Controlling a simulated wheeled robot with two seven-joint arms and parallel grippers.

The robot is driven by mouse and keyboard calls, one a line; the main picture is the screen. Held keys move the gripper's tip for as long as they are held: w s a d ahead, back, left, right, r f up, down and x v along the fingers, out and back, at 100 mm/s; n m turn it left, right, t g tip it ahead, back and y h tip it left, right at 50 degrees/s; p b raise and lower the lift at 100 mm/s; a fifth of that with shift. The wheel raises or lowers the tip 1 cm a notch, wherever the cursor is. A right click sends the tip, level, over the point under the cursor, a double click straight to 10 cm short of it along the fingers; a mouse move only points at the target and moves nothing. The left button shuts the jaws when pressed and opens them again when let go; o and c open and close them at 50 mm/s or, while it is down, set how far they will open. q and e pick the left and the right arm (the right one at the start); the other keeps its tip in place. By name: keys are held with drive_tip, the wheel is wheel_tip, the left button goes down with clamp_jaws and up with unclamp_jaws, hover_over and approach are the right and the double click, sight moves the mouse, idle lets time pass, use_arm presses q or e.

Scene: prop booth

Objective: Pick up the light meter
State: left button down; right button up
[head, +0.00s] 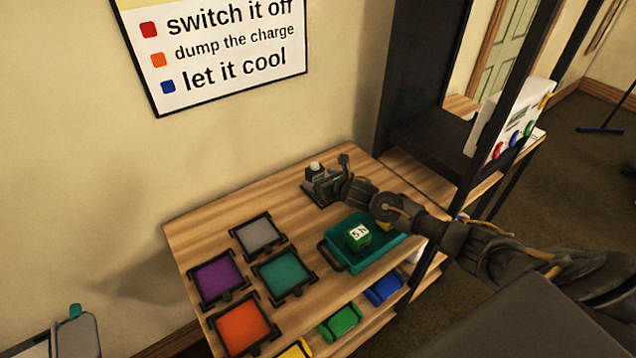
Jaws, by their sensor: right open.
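A small dark device with a white dome on top, which looks like the light meter (315,168), stands at the back of the wooden table top. My right arm reaches in from the right. My right gripper (324,183) is open at the light meter, with its fingers around or just beside it. The gripper hides the lower part of the meter, and I cannot tell whether the fingers touch it. My left gripper is not in view.
Grey (258,236), purple (216,280), teal (283,272) and orange (243,327) framed pads cover the left. A black post stands right. Bare wood surrounds the meter's left.

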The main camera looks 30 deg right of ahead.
drive_tip(key=c, duration=1.2)
drive_tip(key=shift+w, duration=0.1)
drive_tip(key=shift+c, duration=0.7)
drive_tip(key=shift+r, duration=0.1)
